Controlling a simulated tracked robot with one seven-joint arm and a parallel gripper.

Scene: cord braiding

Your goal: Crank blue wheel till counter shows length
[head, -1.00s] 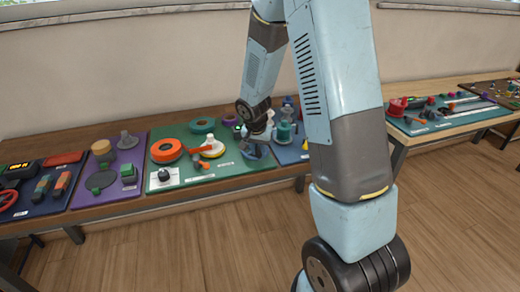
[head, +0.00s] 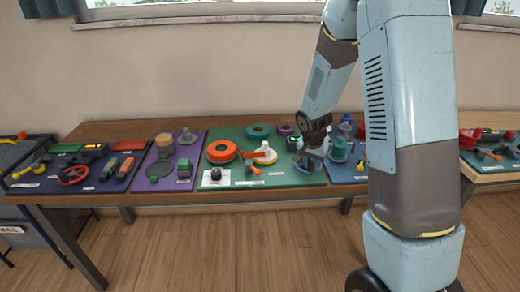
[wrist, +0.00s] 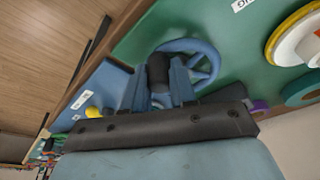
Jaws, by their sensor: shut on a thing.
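The blue wheel (head: 308,165) lies at the right front of the green mat, mostly behind my gripper in the head view. In the wrist view, the blue wheel (wrist: 213,58) shows its rim and spokes. My gripper (head: 313,152) is shut on the wheel's black handle (wrist: 158,70), which stands between its two blue fingers in the wrist view. A small dark box with a green face (head: 292,143) sits behind the wheel; it may be the counter, but any figures are too small to read.
On the green mat (head: 225,181) are an orange ring (head: 221,151), a teal ring (head: 258,131) and a white-and-yellow spool (head: 265,155). A purple mat (head: 153,186) lies left of it. A blue mat with a teal spool (head: 339,150) lies right, partly behind my arm.

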